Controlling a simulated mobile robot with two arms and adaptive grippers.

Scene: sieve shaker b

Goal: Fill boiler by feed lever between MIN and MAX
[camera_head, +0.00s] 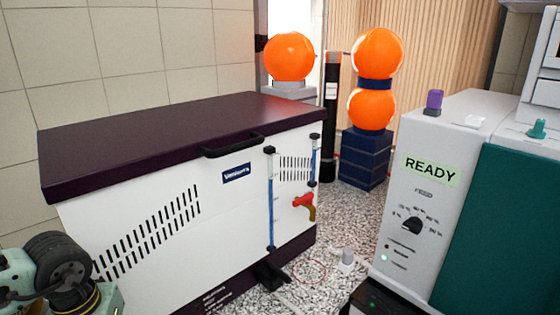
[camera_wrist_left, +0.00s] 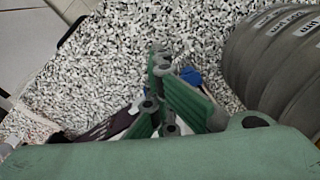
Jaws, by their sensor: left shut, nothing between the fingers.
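The boiler is a white cabinet (camera_head: 150,225) with a dark purple lid (camera_head: 165,130), shut, in the head view. A tall sight tube (camera_head: 270,200) with blue in it runs down its front between black fittings. A shorter blue tube (camera_head: 314,160) is to its right. MIN and MAX marks are too small to read. A red lever (camera_head: 303,199) with a yellowish lower part sits low on the front right. I cannot tell whether it is the feed lever. My left gripper (camera_wrist_left: 163,110) shows green fingers, shut and empty, over speckled floor. My right gripper is out of view.
A black pedal-like part (camera_head: 270,275) juts from the boiler's base. A grey and teal machine reading READY (camera_head: 431,170) stands at the right. Orange balls on a dark blue stand (camera_head: 364,160) are behind.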

